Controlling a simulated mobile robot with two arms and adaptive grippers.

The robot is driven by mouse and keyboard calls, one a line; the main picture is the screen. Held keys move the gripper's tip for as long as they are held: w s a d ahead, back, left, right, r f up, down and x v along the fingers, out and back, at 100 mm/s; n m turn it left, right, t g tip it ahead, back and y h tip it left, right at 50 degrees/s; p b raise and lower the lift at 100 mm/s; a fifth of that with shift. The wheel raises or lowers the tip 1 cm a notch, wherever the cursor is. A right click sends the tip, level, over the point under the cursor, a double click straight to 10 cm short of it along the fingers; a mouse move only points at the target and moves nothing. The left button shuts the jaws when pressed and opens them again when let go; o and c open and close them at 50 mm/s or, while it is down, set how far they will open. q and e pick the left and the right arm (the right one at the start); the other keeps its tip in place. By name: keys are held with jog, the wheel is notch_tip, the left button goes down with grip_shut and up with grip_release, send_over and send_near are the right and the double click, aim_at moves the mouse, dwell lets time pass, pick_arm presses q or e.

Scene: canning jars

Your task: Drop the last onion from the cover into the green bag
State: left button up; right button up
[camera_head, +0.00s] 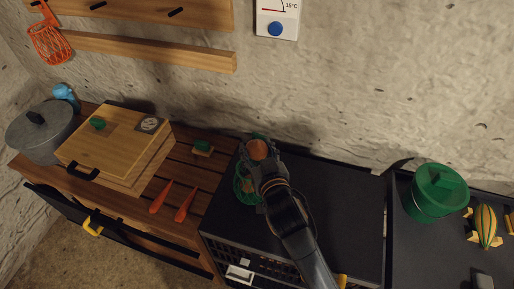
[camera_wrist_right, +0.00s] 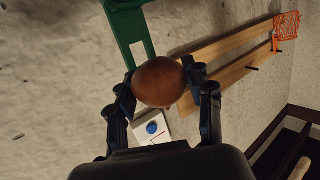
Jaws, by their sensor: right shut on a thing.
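The brown onion (camera_head: 257,149) is held between the fingertips of my right gripper (camera_head: 259,158), which is shut on it. In the right wrist view the onion (camera_wrist_right: 159,82) sits between both fingers of the right gripper (camera_wrist_right: 160,88). The green bag (camera_head: 241,186), with an open mesh look, is at the left edge of the black top, just below and left of the gripper in the picture. The gripper and wrist hide part of it. A flat green piece (camera_wrist_right: 128,28) shows behind the onion in the wrist view. My left gripper is not in view.
A wooden box (camera_head: 118,145) with a lid and a grey pot (camera_head: 40,128) stand left. Two orange carrot-shaped things (camera_head: 161,197) lie on the slatted wood. A green lidded bucket (camera_head: 436,193) stands right. The black top (camera_head: 340,200) right of my arm is clear.

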jog(key=o, duration=0.9)
jog(key=shift+o, duration=0.2)
jog(key=shift+s, duration=0.15)
jog(key=v, duration=1.1)
jog(key=shift+s+d, duration=0.15)
jog(key=shift+s, duration=0.2)
